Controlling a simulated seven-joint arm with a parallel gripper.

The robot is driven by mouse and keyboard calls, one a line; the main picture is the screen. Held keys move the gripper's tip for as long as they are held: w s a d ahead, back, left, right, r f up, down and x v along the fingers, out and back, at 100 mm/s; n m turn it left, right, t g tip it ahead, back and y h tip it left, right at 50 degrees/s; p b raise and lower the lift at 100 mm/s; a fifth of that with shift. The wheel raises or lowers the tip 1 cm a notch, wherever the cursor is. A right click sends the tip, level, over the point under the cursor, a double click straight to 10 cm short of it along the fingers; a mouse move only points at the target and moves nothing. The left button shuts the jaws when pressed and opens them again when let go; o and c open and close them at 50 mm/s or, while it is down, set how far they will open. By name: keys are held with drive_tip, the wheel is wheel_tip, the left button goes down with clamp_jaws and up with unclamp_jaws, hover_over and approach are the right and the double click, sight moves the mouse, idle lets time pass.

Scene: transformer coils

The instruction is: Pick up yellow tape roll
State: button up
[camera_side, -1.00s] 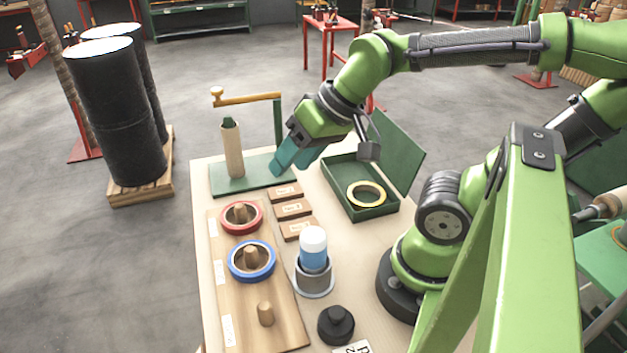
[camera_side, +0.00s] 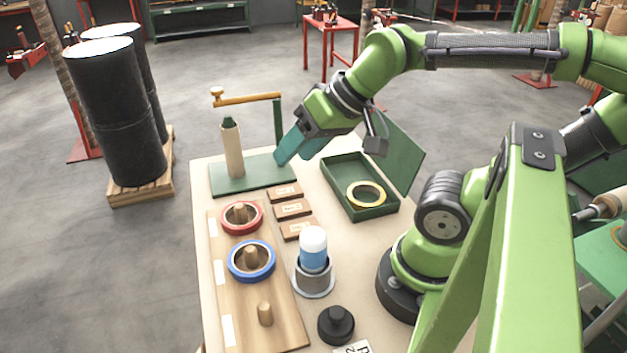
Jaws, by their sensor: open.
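The yellow tape roll (camera_side: 382,193) lies in the open green box (camera_side: 383,211) on the right part of the table. It leans or lies near the box's front end; its exact tilt is hard to tell. My gripper (camera_side: 292,152) has teal fingers and is open and empty. It hangs above the table to the upper left of the box, in front of the green stand's post, apart from the tape roll.
The box's raised lid (camera_side: 398,150) stands at its right. A green stand (camera_side: 220,180) with a coil tube is behind left. A wooden board (camera_side: 240,300) holds a red ring (camera_side: 259,222) and a blue ring (camera_side: 231,265) on pegs. A blue-white bottle (camera_side: 313,256) stands in a grey holder.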

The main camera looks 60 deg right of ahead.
drive_tip(key=shift+c, duration=1)
